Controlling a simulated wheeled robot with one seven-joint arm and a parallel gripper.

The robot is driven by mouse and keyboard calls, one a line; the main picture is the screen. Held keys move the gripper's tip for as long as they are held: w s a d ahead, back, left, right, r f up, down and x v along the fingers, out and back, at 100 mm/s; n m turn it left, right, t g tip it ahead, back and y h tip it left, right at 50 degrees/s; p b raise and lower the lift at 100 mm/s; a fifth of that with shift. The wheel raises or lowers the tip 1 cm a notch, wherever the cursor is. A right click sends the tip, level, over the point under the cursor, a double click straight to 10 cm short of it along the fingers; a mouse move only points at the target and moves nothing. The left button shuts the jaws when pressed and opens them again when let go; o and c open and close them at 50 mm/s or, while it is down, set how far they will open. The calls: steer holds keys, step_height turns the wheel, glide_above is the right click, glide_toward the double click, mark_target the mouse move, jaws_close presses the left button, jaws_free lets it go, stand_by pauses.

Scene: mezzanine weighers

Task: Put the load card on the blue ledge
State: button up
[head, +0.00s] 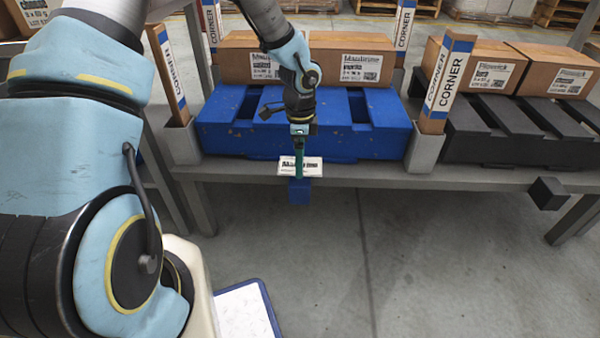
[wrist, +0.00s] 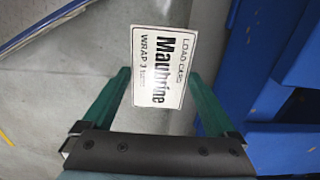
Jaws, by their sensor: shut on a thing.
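The load card (head: 308,167) is a small white card printed "Maubrine". My gripper (head: 299,165) is shut on it, with its green fingers pointing down. In the wrist view the card (wrist: 160,68) sits between the tips of the two fingers (wrist: 160,78), its print facing the camera. The blue ledge (head: 299,192) is a small blue block at the front edge of the rack, below the blue pallet. In the head view the card overlaps the ledge's upper part; I cannot tell whether they touch. I cannot make out the ledge in the wrist view.
The blue pallet (head: 230,140) carries cartons (head: 352,64) labelled "Maubrine". A black pallet (head: 490,140) with other cartons stands at right, with a black ledge (head: 547,193) below it. Corner posts (head: 447,85) flank the blue pallet.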

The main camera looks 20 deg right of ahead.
step_height(320, 180, down, 4)
steer(key=shift+r+b, duration=0.15)
steer(key=shift+b, duration=0.45)
steer(key=shift+r, duration=0.1)
steer(key=o, duration=1)
steer(key=shift+c, duration=0.2)
step_height(320, 180, up, 12)
steer(key=p, duration=0.4)
